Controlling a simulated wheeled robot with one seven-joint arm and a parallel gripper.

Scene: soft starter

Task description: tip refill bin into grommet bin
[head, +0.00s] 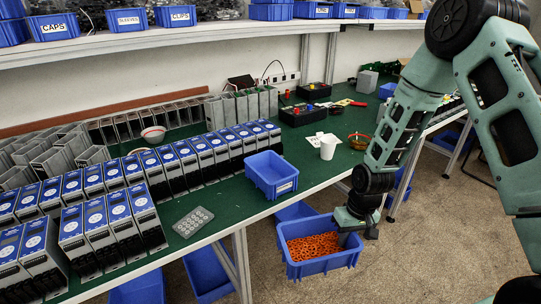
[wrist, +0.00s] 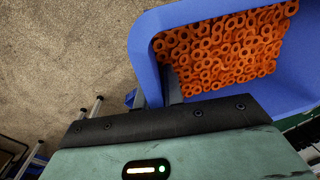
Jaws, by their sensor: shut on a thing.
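The refill bin (head: 325,267) is a blue open bin holding a layer of orange ring-shaped grommets (head: 312,246). My gripper (head: 350,238) is shut on its wall at the right side. The bin hangs in front of the bench, below the bench top, and looks about level. In the wrist view the refill bin (wrist: 143,50) fills the upper right, with the grommets (wrist: 225,48) inside it. A blue bin (head: 272,178), which I take as the grommet bin, stands at the bench's front edge, apart from my gripper. It looks empty; its white label is too small to read.
Rows of blue-fronted starter units (head: 125,215) fill the bench left of the empty bin. A white cup (head: 328,146) and an amber dish (head: 359,141) stand to its right. More blue bins (head: 207,272) sit under the bench. Carpet (head: 440,230) in front is clear.

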